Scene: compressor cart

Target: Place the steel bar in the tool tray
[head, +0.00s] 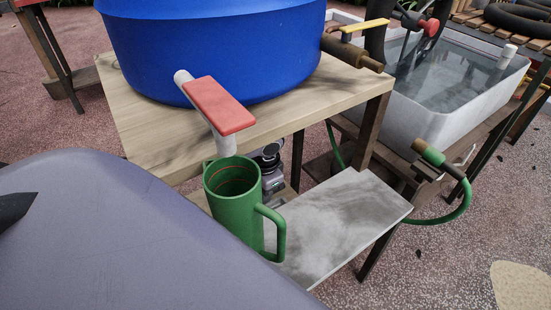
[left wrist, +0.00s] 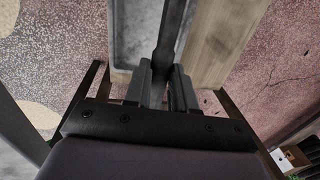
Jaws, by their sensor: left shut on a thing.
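In the left wrist view my left gripper (left wrist: 163,84) is shut on a dark, narrow bar (left wrist: 174,35), which I take for the steel bar. The bar runs away from between the fingers toward the top edge, and its far end is out of frame. A grey surface with a darker rim (left wrist: 119,35) lies beyond the fingers, left of the bar; I cannot tell whether it is the tool tray. No clear tool tray shows in the head view. Neither gripper can be made out in the head view.
A blue tub (head: 215,45) stands on a wooden table (head: 150,125), with a red-handled tap (head: 219,105) above a green mug (head: 232,205). A grey slab (head: 345,220) beside the mug is bare. A water-filled basin (head: 440,125) and green hose (head: 462,205) are at right.

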